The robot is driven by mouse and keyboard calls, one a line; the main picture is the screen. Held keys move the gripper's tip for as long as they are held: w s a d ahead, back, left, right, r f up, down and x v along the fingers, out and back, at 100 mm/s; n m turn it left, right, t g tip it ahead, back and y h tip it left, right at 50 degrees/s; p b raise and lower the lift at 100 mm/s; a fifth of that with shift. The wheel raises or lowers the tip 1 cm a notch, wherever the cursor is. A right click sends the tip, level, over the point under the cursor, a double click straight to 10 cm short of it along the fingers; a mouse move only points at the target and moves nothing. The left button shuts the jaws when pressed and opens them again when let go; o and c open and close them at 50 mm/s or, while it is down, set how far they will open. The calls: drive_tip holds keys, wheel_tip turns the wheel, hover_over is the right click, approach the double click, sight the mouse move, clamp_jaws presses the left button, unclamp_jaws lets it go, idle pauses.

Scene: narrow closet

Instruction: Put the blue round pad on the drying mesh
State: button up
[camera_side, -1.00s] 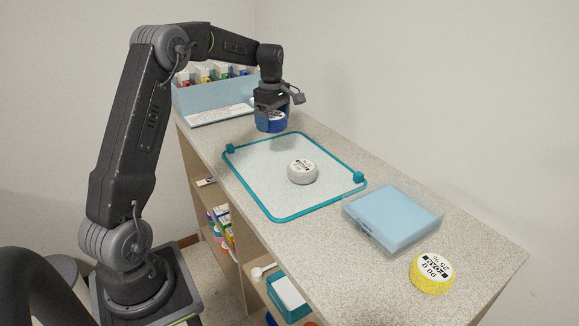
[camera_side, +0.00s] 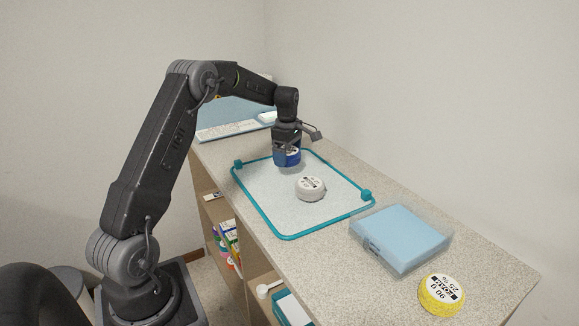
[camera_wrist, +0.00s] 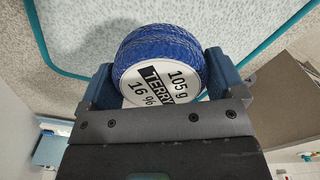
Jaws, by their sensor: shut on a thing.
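The blue round pad (camera_side: 292,158) is held in my gripper (camera_side: 287,160), over the far part of the drying mesh. In the wrist view the blue pad (camera_wrist: 158,66) sits between the two jaws, its white label reading TERRY, 105 g and 16 %. The drying mesh (camera_side: 275,205) is a pale sheet with a teal frame, lying on the counter. I cannot tell whether the pad touches the mesh. A white round pad (camera_side: 310,188) lies on the mesh, nearer the camera than the blue pad and apart from it.
Teal blocks (camera_side: 366,195) stand up from the mesh frame. The back wall bounds the counter.

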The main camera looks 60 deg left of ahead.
sight(289, 175)
drive_tip(key=shift+w+d+f, duration=0.15)
drive_tip(key=shift+w+f, duration=0.15)
drive_tip(key=shift+f, duration=1.85)
drive_tip(key=o, duration=0.7)
drive_tip(key=shift+f, duration=0.15)
